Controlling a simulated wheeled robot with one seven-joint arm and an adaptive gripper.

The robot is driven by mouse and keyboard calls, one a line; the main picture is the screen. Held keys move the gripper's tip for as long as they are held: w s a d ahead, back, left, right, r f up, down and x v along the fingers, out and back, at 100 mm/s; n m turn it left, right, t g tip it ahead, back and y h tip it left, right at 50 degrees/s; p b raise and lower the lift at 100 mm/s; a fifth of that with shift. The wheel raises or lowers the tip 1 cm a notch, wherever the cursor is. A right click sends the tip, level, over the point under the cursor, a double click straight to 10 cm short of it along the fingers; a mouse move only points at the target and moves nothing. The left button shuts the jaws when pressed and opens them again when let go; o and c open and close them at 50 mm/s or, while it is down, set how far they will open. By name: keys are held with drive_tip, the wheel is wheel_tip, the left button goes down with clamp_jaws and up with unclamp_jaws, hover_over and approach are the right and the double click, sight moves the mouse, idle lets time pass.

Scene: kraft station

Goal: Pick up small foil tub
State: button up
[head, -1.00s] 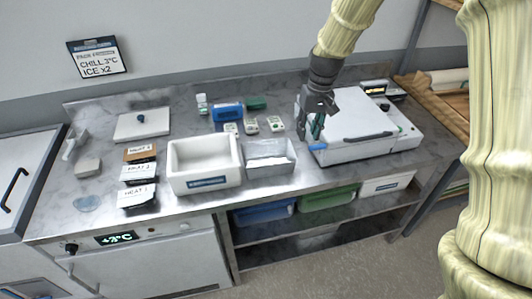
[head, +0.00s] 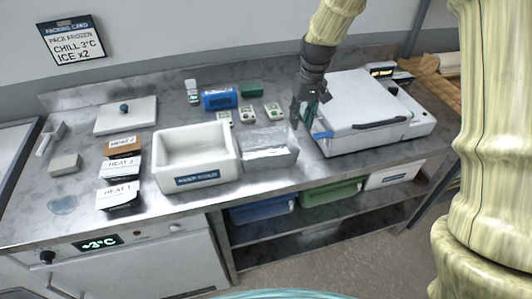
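A silver, foil-like open tub (head: 283,158) stands on the counter, touching or almost touching the right side of a white box. It is the only foil-looking container I can make out. My gripper (head: 302,121) points down above the counter, just behind and right of the tub's back right corner, beside the large white lidded unit. Its fingers look spread, with teal showing at one of them. I see nothing clearly held between them. Whether the fingertips touch anything is too small to tell.
The white open box (head: 197,184) stands left of the tub. The white lidded unit (head: 350,100) with a dark handle is close on the right. Small labelled packs (head: 248,114) and a blue pack (head: 219,98) lie behind.

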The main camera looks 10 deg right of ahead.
drive_tip(key=p, duration=0.1)
hover_over(294, 147)
drive_tip(key=d, duration=0.1)
wheel_tip(294, 147, down, 4)
drive_tip(key=f, duration=0.1)
drive_tip(key=shift+w+a+f+p, duration=0.2)
drive_tip(key=shift+f+p, duration=0.5)
drive_tip(key=shift+f, duration=0.55)
drive_tip(key=shift+w+a+f+p, duration=0.15)
drive_tip(key=shift+f+p, duration=0.55)
drive_tip(key=shift+f, duration=0.5)
drive_tip(key=shift+s, duration=0.1)
clamp_jaws()
